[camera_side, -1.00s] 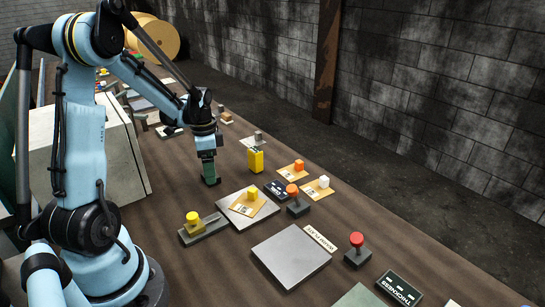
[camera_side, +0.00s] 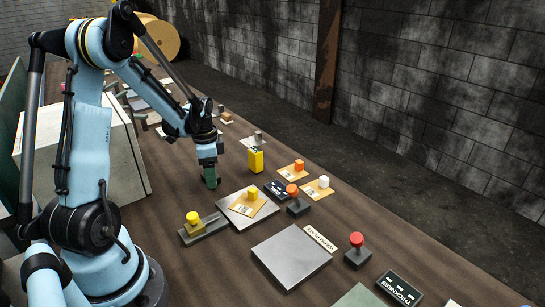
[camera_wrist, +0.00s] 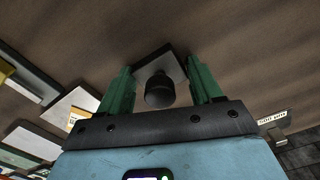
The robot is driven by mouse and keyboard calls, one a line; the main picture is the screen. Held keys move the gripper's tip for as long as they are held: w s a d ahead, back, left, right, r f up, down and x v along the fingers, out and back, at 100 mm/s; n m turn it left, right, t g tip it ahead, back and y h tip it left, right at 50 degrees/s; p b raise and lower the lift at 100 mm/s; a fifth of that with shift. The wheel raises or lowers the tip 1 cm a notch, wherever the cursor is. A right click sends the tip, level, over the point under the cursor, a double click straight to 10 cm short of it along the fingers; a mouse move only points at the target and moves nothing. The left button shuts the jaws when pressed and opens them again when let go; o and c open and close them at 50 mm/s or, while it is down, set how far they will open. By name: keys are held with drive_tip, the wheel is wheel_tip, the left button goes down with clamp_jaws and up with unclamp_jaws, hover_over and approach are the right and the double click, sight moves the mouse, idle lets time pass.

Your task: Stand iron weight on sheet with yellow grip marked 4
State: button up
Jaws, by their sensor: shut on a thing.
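My gripper (camera_side: 209,178) is low over the bench, left of the plates, its green fingers pointing down. In the wrist view, the fingers (camera_wrist: 158,92) stand on either side of a dark round knob above a square grey base (camera_wrist: 163,62), which looks like the iron weight. My gripper is shut on it; in the side view it is mostly hidden. A tan sheet (camera_side: 240,209) with a yellow grip (camera_side: 252,193) lies on a grey metal plate (camera_side: 262,216), right of my gripper. The number on its label is too small to read.
Tan sheets with an orange grip (camera_side: 299,166) and a white grip (camera_side: 324,182) lie farther right. A yellow block (camera_side: 256,160) stands behind the plate. A yellow-knobbed device (camera_side: 193,218), a red-knobbed one (camera_side: 357,250) and a bare plate (camera_side: 291,257) are nearer.

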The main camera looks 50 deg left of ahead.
drive_tip(key=shift+r, duration=0.15)
drive_tip(key=shift+c, duration=0.4)
drive_tip(key=shift+r, duration=0.6)
wheel_tip(320, 180, up, 2)
drive_tip(key=shift+r, duration=0.15)
drive_tip(key=s+d+r+n, duration=0.15)
drive_tip(key=d+r, duration=0.25)
drive_tip(key=d, duration=0.9)
drive_tip(key=s+d+r+n, duration=0.1)
drive_tip(key=d+r+n, duration=0.3)
drive_tip(key=d, duration=1)
hover_over(245, 207)
drive_tip(key=shift+m, duration=0.35)
wheel_tip(245, 207, down, 6)
drive_tip(key=shift+f, duration=2.05)
drive_tip(key=shift+f, duration=0.1)
